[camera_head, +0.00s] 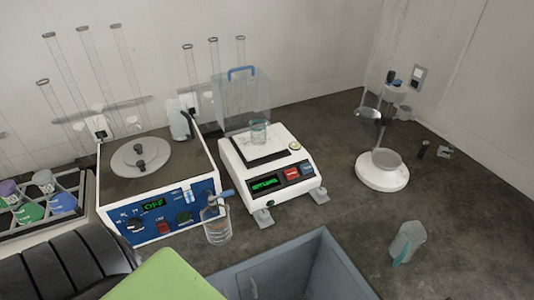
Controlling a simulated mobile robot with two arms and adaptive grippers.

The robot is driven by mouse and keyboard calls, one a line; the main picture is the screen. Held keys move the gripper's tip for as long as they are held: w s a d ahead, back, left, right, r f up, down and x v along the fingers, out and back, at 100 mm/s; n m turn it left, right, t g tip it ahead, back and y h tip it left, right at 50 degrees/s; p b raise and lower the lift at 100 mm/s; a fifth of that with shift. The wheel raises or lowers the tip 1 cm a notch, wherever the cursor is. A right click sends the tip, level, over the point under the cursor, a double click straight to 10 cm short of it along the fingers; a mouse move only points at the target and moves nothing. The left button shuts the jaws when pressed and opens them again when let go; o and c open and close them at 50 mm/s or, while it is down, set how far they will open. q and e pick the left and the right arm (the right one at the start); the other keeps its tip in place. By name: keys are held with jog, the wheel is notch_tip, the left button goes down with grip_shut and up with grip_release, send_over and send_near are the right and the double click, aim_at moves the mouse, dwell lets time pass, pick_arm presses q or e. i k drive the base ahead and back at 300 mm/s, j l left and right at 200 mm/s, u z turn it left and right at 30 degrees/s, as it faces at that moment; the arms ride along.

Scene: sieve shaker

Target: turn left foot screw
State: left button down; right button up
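A white balance (262,163) stands on the dark bench near the middle of the camera_head view. Its left foot screw (264,218) sticks out at the front left corner, on a grey foot. Its right foot screw (318,194) sticks out at the front right corner. A small glass beaker (258,132) stands on the balance's dark plate. The display shows small green text that I cannot read surely. Neither of my grippers shows in this view, and nothing touches the foot screws.
A blue-fronted device (163,212) reading OFF stands left of the balance. A clear bottle (216,228) stands close beside the left foot. A grey open bin (322,250) lies in front. A clear cup (407,242) and a white stand (383,172) are at right, with free bench between.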

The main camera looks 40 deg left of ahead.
aim_at(265, 215)
jog(key=u, duration=1.2)
